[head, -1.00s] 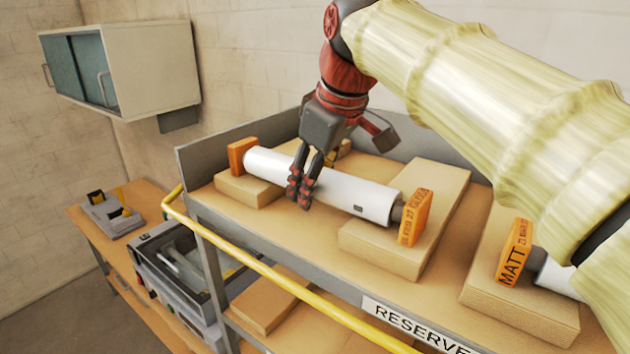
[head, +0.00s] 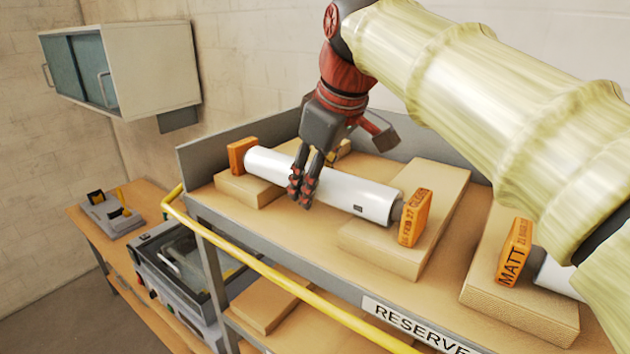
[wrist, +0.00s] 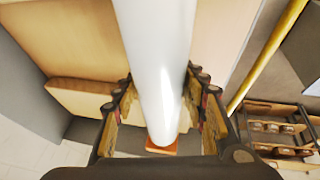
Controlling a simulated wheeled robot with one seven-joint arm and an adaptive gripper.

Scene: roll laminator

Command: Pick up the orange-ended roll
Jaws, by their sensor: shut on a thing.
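A white roll (head: 345,191) with orange end blocks lies across two tan foam blocks on the shelf. Its right end block (head: 415,217) has dark lettering that seems to read GLOSS. Its left end block (head: 242,154) is plain from here. My gripper (head: 302,193) reaches down from above and is shut on the roll near its middle. In the wrist view the white roll (wrist: 158,50) runs between the two fingers of my gripper (wrist: 162,92), with an orange end (wrist: 162,148) below. The far side of the grip is hidden in the head view.
A second orange-ended roll, marked MATT (head: 514,252), lies at right, partly behind my arm. A yellow rail (head: 290,275) runs along the front of the shelf marked RESERVE (head: 415,325). A grey back panel (head: 225,140) stands behind. A wall cabinet (head: 125,70) hangs at left.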

